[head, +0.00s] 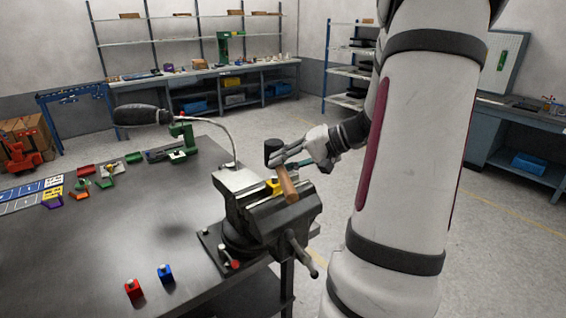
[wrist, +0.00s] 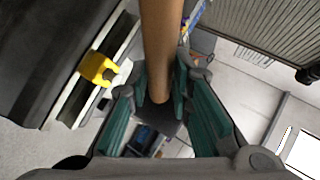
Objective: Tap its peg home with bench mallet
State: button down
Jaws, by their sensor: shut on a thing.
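The bench mallet (head: 287,186) has a dark head (head: 274,146) and a wooden handle, which also shows in the wrist view (wrist: 161,45). My gripper (head: 287,158) is shut on the handle close to the head, above the right side of the vise. In the wrist view the handle runs between its green-padded fingers (wrist: 156,85). A yellow block (head: 272,184) sits at the vise jaws, left of the handle; it also shows in the wrist view (wrist: 95,67).
The vise (head: 262,219) stands at the right edge of the dark bench (head: 90,245). A lamp (head: 144,116) arches over from behind it. A red block (head: 134,288) and a blue block (head: 165,272) stand in front. Colored parts lie at the far left. The middle bench is clear.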

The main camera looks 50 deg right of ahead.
notch_tip(320, 180, down, 4)
jog(key=shift+w+f+b, duration=0.15)
jog(key=shift+f+b, duration=0.1)
jog(key=shift+b, duration=0.9)
jog(key=shift+f, duration=0.1)
jog(key=shift+r, duration=0.25)
jog(key=shift+r+p, duration=0.9)
jog(key=shift+r, duration=0.7)
jog(key=shift+f, duration=0.1)
